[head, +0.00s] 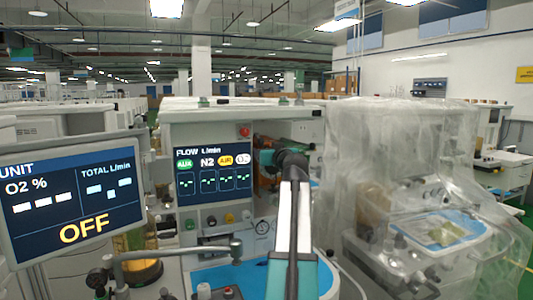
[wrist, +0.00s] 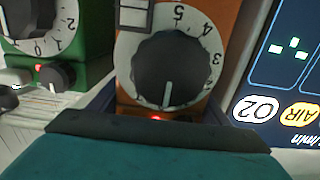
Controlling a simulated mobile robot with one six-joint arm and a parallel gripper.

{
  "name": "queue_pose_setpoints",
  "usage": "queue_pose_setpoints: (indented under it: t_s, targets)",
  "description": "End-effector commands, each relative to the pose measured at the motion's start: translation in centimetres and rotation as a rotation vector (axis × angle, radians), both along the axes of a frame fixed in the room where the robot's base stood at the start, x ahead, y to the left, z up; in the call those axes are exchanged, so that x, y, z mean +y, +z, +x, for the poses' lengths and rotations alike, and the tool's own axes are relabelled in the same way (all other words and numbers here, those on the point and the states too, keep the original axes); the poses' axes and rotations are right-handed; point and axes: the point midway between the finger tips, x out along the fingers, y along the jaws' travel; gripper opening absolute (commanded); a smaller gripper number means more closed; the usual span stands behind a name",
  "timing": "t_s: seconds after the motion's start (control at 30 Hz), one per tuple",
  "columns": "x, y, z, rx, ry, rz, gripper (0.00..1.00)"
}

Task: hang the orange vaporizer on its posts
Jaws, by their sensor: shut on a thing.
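The orange vaporizer (wrist: 228,28), with a black dial on a white numbered ring, fills the upper middle of the wrist view. My gripper (wrist: 160,122) is shut on it, its teal and dark edge crossing the bottom of that view. In the head view, the vaporizer (head: 264,180) shows only partly, beside the flow display and behind my arm. The posts are not visible in either view. I cannot tell whether the vaporizer touches its mount.
A green vaporizer (wrist: 88,30) is close on the left of the wrist view. The lit flow display (head: 213,172) is just left of my arm. A plastic-covered machine (head: 400,190) stands at right. A large OFF screen (head: 70,200) is at left.

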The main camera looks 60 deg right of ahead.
Motion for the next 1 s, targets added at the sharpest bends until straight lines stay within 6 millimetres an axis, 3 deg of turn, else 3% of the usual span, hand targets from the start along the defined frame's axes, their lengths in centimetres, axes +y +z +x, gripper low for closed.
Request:
queue_pose_setpoints:
  t_s: [0.4,1.0]
  targets:
    - [-1.0,0.2,1.3,-0.005,-0.002,-0.003,0.08]
    - [-1.1,0.2,1.4,-0.005,-0.002,-0.004,0.08]
